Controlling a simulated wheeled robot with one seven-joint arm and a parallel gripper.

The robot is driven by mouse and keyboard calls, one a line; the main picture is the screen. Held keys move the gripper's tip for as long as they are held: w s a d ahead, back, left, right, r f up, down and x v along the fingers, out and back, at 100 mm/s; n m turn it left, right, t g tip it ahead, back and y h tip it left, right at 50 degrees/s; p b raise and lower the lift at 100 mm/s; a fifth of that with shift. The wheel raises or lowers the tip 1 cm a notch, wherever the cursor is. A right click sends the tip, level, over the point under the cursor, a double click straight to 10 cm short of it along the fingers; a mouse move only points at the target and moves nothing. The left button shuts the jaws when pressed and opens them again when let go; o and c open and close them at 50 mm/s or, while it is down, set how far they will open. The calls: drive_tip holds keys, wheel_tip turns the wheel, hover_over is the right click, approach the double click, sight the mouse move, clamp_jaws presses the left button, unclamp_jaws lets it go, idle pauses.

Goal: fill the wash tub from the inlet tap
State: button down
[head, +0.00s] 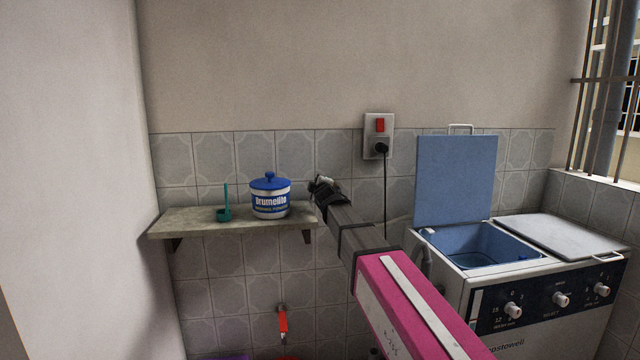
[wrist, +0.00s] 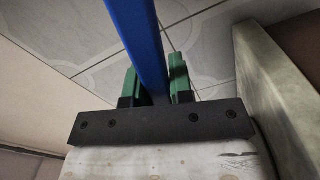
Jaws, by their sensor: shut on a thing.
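The wash tub (head: 490,238) is the blue open well on the left of the washing machine, with its blue lid (head: 455,178) standing upright. The tap (head: 282,320) with a red lever sticks out of the tiled wall below the shelf. My gripper (head: 323,188) is by the shelf's right end, higher than the tap and left of the tub. In the wrist view its green fingers (wrist: 153,88) are shut on a long, smooth blue strip (wrist: 143,40). I cannot tell what this strip is; its ends are hidden, and I cannot make it out in the head view.
The shelf (head: 175,224) holds a blue-and-white powder jar (head: 270,197) and a green scoop (head: 224,213). Its edge (wrist: 275,95) runs close beside my gripper. A wall socket (head: 379,128) has a cord hanging down. The right lid (head: 560,238) is closed.

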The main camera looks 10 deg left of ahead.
drive_tip(key=shift+f+n, duration=0.25)
drive_tip(key=shift+n, duration=0.05)
idle(0.4)
drive_tip(key=c, duration=1)
unclamp_jaws()
drive_tip(key=shift+s, duration=0.15)
drive_tip(key=v, duration=1)
drive_tip(key=shift+s, duration=0.3)
